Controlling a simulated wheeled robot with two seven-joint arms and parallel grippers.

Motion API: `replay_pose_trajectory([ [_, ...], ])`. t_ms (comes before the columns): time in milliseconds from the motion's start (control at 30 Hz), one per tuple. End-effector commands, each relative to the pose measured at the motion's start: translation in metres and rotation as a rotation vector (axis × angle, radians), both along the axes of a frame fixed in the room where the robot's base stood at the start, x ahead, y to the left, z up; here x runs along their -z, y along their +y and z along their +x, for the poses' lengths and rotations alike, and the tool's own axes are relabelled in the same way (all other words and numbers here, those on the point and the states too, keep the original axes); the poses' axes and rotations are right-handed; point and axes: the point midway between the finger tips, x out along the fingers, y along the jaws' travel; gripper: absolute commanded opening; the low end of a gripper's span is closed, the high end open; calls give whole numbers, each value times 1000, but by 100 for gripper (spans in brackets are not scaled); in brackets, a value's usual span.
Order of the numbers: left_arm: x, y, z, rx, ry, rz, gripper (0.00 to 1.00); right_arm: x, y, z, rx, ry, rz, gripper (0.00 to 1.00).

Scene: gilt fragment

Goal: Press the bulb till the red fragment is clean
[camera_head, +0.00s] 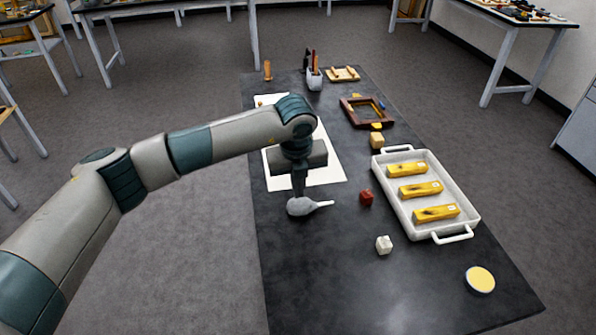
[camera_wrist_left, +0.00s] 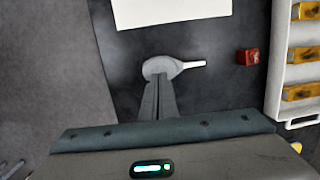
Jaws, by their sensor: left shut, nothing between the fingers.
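The grey bulb (camera_head: 301,207) lies on the dark table with its pale nozzle pointing right. The red fragment (camera_head: 366,197) sits a short way right of the nozzle tip, apart from it. My left gripper (camera_head: 298,195) points down over the bulb, its shut fingertips at the bulb's top; whether they touch it I cannot tell. In the left wrist view the bulb (camera_wrist_left: 160,67) shows just beyond the closed fingers (camera_wrist_left: 159,82), and the red fragment (camera_wrist_left: 248,56) stands to the right. Marks on the fragment are too small to judge. My right gripper is not in view.
A white tray (camera_head: 462,226) with several yellow pieces stands right of the fragment. A pale cube (camera_head: 384,244) and a round yellow-topped disc (camera_head: 480,279) lie nearer. A white sheet (camera_head: 329,171), a brown frame (camera_head: 347,111) and a tool cup (camera_head: 314,80) are farther back.

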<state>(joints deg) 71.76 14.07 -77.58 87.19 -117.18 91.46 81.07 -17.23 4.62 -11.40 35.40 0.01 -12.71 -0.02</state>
Motion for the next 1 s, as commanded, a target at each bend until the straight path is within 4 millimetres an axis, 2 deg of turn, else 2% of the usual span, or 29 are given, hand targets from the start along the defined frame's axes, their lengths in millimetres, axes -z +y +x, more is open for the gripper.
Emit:
replay_pose_trajectory([
  [33, 4, 0, 0, 0, 3, 1, 0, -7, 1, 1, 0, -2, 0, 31],
  [233, 21, -1, 3, 0, 1, 1, 0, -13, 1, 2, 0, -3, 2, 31],
  [633, 25, -1, 4, 0, 0, 0, 0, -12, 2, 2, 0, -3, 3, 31],
  [833, 34, -1, 4, 0, 0, 1, 0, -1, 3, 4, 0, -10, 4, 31],
  [1000, 45, 0, 4, 0, 0, 2, 0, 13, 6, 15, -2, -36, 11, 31],
])
